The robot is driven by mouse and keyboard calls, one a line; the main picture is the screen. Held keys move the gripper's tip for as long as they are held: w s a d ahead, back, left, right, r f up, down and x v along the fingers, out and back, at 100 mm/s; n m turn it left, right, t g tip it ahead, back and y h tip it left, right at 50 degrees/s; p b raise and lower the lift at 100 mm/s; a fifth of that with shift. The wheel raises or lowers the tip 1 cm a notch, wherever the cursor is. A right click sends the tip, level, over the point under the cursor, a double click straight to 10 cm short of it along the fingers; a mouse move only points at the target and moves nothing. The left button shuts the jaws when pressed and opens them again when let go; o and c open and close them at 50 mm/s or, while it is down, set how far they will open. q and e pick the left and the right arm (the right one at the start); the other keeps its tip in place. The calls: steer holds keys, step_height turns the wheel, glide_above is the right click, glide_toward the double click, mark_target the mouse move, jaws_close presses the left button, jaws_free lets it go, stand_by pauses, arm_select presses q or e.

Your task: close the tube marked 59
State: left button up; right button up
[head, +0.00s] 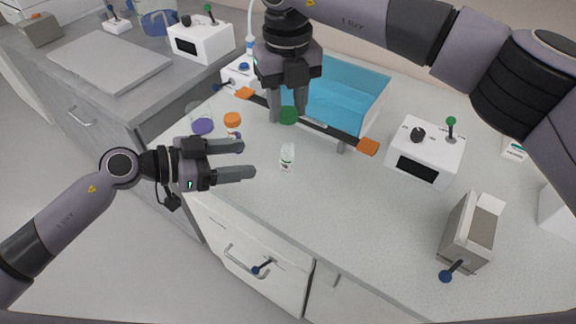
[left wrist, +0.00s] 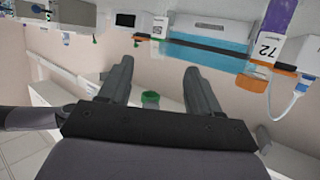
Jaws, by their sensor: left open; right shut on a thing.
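A small clear tube (head: 287,157) with a white label stands on the bench; its number is too small to read. My right gripper (head: 288,115) points down above it, shut on a green cap (head: 289,116), with a gap between cap and tube. My left gripper (head: 250,159) is open and empty, its fingers pointing right, left of the tube. In the left wrist view its fingers (left wrist: 160,82) are apart, with a green round thing (left wrist: 150,97) showing between them. No 59 is readable.
A purple cap (head: 203,126) and an orange cap (head: 232,119) are beyond my left gripper. A dark rail with orange ends (head: 368,146) crosses before a blue bin (head: 345,100). A white instrument box (head: 425,150) and a grey device (head: 470,232) stand right. The front middle bench is clear.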

arm_select(q)
steer(key=x, duration=1.1)
steer(key=shift+d, duration=0.1)
jaws_close()
arm_select(e)
glide_above(288, 145)
steer(key=shift+f, duration=2.5)
